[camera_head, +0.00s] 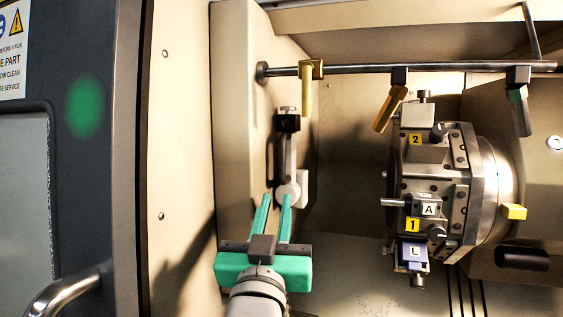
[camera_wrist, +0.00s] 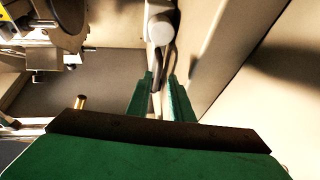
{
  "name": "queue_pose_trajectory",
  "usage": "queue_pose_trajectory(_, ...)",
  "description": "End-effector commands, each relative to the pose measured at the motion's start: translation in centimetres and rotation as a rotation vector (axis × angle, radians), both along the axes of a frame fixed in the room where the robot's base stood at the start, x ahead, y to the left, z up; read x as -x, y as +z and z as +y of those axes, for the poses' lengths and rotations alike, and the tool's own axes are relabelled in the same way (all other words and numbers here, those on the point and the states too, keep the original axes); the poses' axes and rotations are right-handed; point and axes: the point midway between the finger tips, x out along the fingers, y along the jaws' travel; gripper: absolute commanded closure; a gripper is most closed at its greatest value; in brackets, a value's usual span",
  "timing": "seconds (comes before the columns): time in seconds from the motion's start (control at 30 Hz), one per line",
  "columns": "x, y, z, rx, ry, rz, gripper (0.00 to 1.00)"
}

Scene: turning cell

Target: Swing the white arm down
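The white arm (camera_head: 289,160) is on the pale wall inside the machine. It runs vertically from a black block (camera_head: 287,121) down to a rounded white end (camera_head: 289,192). My gripper (camera_head: 276,198) has green fingers, open with a gap between them. Its fingertips are at the lower end of the arm in the head view, the right one overlapping the rounded end. In the wrist view the arm (camera_wrist: 160,27) shows just beyond the fingertips (camera_wrist: 161,76). Nothing is clearly held. I cannot tell whether a finger touches the arm.
A tool turret (camera_head: 436,180) with several holders stands to the right. A horizontal bar (camera_head: 420,68) with several hanging nozzles crosses above. The dark door (camera_head: 95,150) with a metal handle (camera_head: 62,296) is at the left. Open space lies between the white arm and the turret.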

Motion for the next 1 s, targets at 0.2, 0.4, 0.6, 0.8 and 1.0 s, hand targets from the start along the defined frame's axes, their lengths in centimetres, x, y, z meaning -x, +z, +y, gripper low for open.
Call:
queue_pose_trajectory(0.2, 1.0, 3.1, 0.1, -0.013, 0.002, -0.021, 0.80)
queue_pose_trajectory(0.4, -0.4, 3.8, 0.1, -0.013, 0.004, -0.019, 0.80)
queue_pose_trajectory(0.6, -3.6, 5.1, 0.1, -0.014, 0.010, -0.019, 0.80)
queue_pose_trajectory(0.8, -6.6, 6.3, -0.7, -0.014, 0.005, -0.019, 0.80)
queue_pose_trajectory(1.0, -8.3, 7.1, -1.2, -0.014, 0.000, -0.020, 0.80)
